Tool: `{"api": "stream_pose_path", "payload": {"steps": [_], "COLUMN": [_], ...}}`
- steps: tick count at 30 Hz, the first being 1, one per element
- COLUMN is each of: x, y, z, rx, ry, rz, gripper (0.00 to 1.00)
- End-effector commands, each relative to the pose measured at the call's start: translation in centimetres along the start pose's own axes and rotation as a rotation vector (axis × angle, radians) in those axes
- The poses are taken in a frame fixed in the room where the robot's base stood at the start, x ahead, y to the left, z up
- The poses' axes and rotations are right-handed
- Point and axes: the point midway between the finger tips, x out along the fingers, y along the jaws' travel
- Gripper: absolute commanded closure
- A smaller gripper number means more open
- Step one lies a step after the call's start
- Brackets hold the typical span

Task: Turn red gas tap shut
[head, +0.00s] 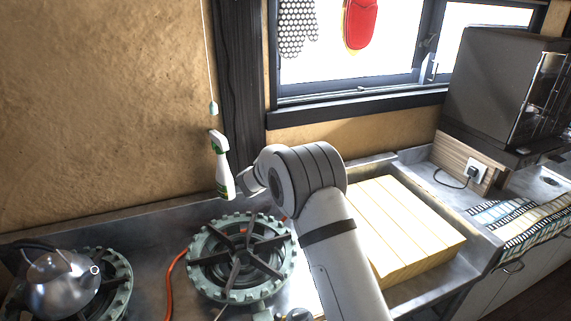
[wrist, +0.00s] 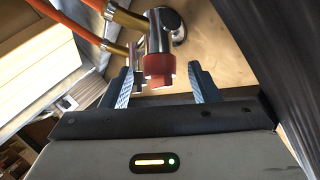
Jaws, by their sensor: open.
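The red gas tap (wrist: 158,65) shows in the wrist view as a red cap on a metal valve body (wrist: 160,35) mounted on a tan surface. Orange hose (wrist: 75,25) with brass-coloured fittings runs from it to the left. My gripper (wrist: 161,72) is open, with one blue-grey finger on each side of the red cap. The fingers look apart from the cap; how deep it sits between them is hard to tell. In the head view my arm covers that area, and the tap and my fingers cannot be made out.
A green gas burner (head: 240,258) stands left of my arm, and a kettle (head: 62,280) sits on another burner. A spray bottle (head: 222,165) is by the wall. An orange hose (head: 172,280) lies on the counter. A slatted wooden board (head: 405,225) is to the right.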

Motion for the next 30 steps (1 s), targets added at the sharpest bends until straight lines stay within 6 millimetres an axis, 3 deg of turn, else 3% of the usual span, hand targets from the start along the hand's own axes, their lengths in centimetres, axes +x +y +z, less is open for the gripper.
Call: {"api": "stream_pose_path", "payload": {"steps": [3, 9, 22, 26, 30], "x": [-2.2, -4.7, -5.2, -5.6, -7.5], "y": [0.0, 0.0, -0.1, -0.8, -1.4], "z": [0.1, 0.1, -0.3, -2.3, -6.1], "rx": [0.001, 0.001, 0.001, -0.011, -0.058], "ry": [0.0, 0.0, -0.005, -0.053, -0.174], "rz": [-0.003, 0.0, -0.005, -0.059, -0.168], "gripper": [0.45, 0.45, 0.45, 0.45, 0.45]}}
